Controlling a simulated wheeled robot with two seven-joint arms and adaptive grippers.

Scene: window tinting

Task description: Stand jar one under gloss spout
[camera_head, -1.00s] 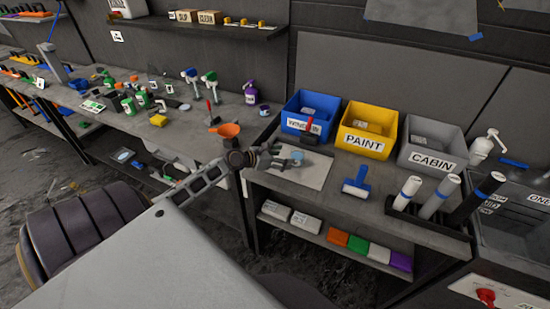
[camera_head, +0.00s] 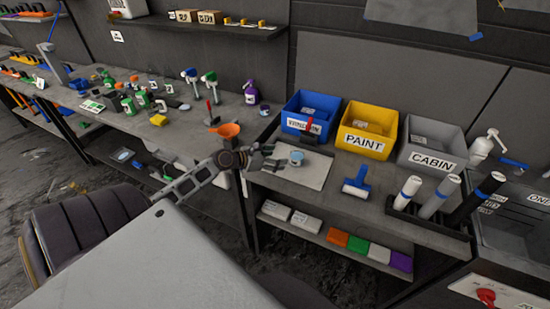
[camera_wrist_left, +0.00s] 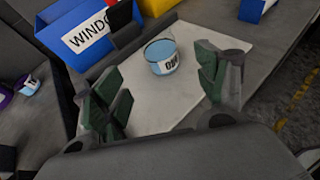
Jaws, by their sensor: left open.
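A small light-blue jar (camera_head: 296,158) with a white label stands upright on a pale mat (camera_head: 312,177) on the bench; it also shows in the left wrist view (camera_wrist_left: 161,56). I cannot read its label surely. My left gripper (camera_head: 272,156) is open just left of the jar in the head view. In the left wrist view its fingers (camera_wrist_left: 165,82) are spread wide, with the jar beyond and between them, apart from both. My right gripper is not in view. I cannot make out a gloss spout.
Blue (camera_head: 290,125), yellow PAINT (camera_head: 365,144) and grey CABIN (camera_head: 415,155) bins stand behind the mat. A blue-handled roller (camera_head: 357,185) and rolls in a rack (camera_head: 428,205) lie to the right. An orange funnel (camera_head: 229,130) is close behind my left wrist.

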